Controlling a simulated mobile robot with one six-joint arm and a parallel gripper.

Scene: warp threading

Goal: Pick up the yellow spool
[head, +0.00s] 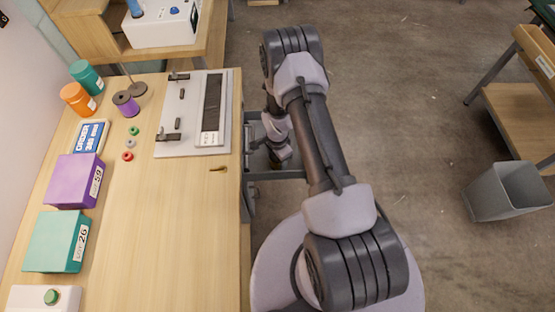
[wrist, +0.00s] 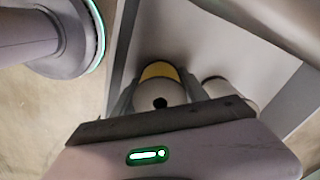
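The yellow spool (wrist: 158,71) shows in the wrist view, with a pale end and a dark hole facing the camera. It lies inside a grey-walled drawer or tray. My gripper (wrist: 158,80) has one finger on each side of the spool, close against it. I cannot tell whether the fingers press on it or stand slightly apart. In the head view my gripper (head: 279,157) is low beside the table's right edge, over the open drawer (head: 293,174); the spool is mostly hidden there by my arm.
A white spool (wrist: 215,86) lies just right of the yellow one. The drawer wall (wrist: 245,60) is close on the right. On the table (head: 160,230) are a purple spool (head: 125,103), a purple box (head: 75,181) and a teal box (head: 56,241). A grey bin (head: 505,190) stands right.

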